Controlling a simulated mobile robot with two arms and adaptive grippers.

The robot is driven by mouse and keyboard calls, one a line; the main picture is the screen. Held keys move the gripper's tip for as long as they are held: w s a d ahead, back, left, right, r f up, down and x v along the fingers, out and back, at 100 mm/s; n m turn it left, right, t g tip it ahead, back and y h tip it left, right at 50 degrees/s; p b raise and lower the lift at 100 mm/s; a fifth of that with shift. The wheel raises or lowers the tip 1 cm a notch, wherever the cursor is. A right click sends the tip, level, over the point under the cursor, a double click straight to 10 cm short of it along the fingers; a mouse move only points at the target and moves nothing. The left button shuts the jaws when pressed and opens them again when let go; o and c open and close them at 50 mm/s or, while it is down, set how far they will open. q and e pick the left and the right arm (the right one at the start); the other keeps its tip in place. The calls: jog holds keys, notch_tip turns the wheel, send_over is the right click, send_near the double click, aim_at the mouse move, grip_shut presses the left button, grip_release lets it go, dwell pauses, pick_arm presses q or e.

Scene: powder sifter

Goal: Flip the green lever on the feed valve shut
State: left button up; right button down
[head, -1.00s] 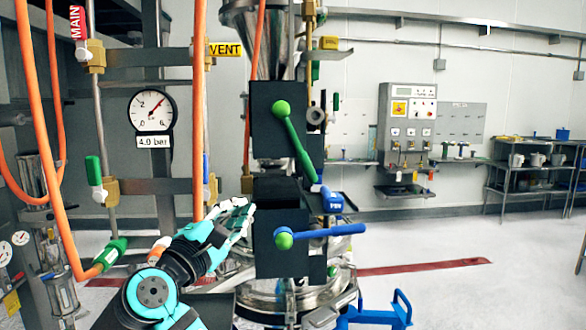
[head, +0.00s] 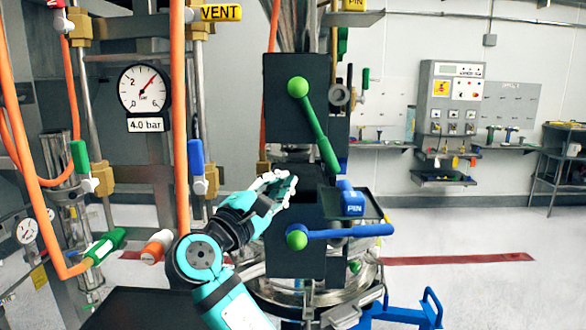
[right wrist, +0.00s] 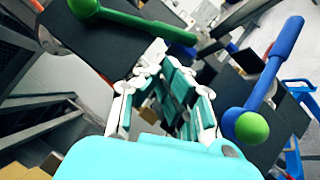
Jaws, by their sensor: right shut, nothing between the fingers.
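The green lever (head: 314,126) sits on the upper black valve block (head: 277,120) in the head view. Its green ball is at the upper left and its handle slants down to the right. It also shows in the right wrist view (right wrist: 145,22), at the top left. My right gripper (head: 285,182) is shut and empty, below and left of the handle's lower end, in front of the space between the upper and lower blocks. In the right wrist view its fingertips (right wrist: 160,58) stand apart from the lever. My left gripper is not in view.
A blue lever (head: 350,232) with a green hub lies nearly level on the lower block. A pressure gauge (head: 145,89), orange hoses and pipe valves stand on the left. Open floor (head: 470,235) lies to the right.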

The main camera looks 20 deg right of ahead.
aim_at(314, 128)
pick_arm(q)
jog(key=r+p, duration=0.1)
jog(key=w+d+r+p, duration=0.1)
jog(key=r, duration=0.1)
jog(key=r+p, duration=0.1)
jog(key=p, duration=0.1)
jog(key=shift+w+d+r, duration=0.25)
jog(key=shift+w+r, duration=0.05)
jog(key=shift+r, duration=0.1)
pick_arm(e)
jog(key=x, duration=0.9)
jog(key=shift+d, duration=0.25)
jog(key=shift+w, duration=0.1)
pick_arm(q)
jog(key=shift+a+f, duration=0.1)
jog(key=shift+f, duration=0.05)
pick_arm(e)
jog(key=shift+d+r, duration=0.1)
jog(key=shift+d, duration=0.75)
